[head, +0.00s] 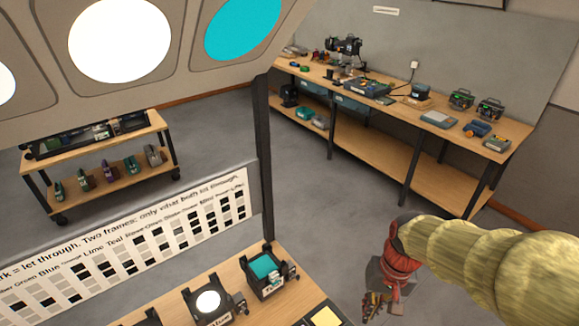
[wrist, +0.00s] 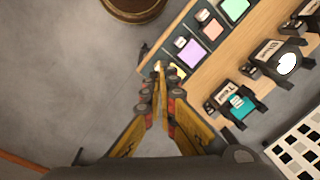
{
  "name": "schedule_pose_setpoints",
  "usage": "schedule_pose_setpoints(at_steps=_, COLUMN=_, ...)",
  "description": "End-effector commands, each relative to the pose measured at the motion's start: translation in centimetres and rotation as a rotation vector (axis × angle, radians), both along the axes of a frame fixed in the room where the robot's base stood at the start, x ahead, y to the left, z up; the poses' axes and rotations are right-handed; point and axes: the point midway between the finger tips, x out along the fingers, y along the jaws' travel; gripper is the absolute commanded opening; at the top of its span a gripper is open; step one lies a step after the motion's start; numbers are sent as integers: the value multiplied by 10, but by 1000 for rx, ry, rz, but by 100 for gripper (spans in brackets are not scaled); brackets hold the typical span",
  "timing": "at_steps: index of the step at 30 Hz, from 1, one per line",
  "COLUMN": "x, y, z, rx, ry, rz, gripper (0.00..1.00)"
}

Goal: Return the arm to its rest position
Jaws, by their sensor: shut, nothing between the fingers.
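My arm (head: 470,262) in its ribbed yellow-green sleeve reaches in from the right in the head view. My gripper (head: 374,304) hangs below the red wrist part (head: 402,255), above the grey floor and to the right of the fader table. In the wrist view my gripper (wrist: 158,72) shows its orange and dark fingers meeting at the tips, with nothing between them. The fingertips appear near the corner of the wooden table (wrist: 215,70). I cannot tell the exact gap to it.
The wooden table carries a teal-lit lamp unit (head: 265,268), a white-lit one (head: 208,302) and coloured tiles (wrist: 188,50). A printed chart board (head: 130,240) stands behind it. A long workbench (head: 400,105) and a cart (head: 95,150) stand further back. Open floor lies between.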

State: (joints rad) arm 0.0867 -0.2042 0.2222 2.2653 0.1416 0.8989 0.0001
Motion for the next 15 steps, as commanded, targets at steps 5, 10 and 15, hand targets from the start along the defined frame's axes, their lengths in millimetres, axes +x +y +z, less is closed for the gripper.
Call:
schedule_pose_setpoints(at_steps=5, x=-28, y=-7, z=35, rx=-79, ry=-157, rz=74, gripper=0)
schedule_pose_setpoints(at_steps=10, x=-50, y=-10, z=63, rx=-135, ry=-310, rz=119, gripper=0)
schedule_pose_setpoints(at_steps=15, x=-63, y=-6, z=89, rx=-152, ry=-448, rz=136, gripper=0)
